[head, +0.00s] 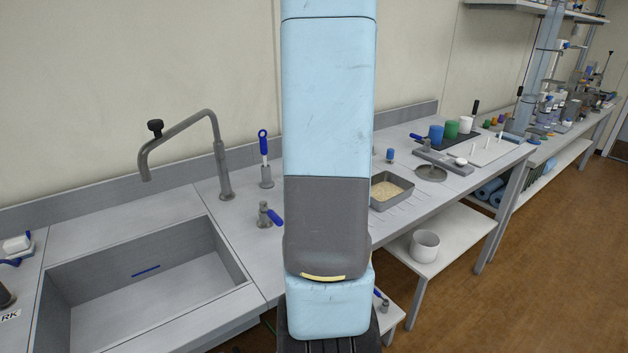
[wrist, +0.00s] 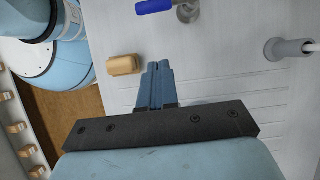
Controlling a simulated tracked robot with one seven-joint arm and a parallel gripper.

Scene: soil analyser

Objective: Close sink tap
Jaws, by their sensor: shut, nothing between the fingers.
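The sink spout (head: 215,150) is a grey bent pipe with a black knob (head: 155,128) near its outlet. A short valve with a blue lever (head: 268,215) stands on the counter to the right of the spout base. In the wrist view a blue lever (wrist: 155,6) on a grey body is cut by the top edge. A round grey fitting (wrist: 284,49) with a pipe is at the right. My gripper (wrist: 158,68) is shut and empty, below the blue lever in the picture and apart from it. In the head view my arm hides my gripper.
The sink basin (head: 152,305) is at left, with a thin blue strip inside. A blue-handled upright item (head: 264,158) stands behind the valve. A tan block (wrist: 123,65) lies left of my fingers in the wrist view. A sand tray (head: 392,190) is to the right.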

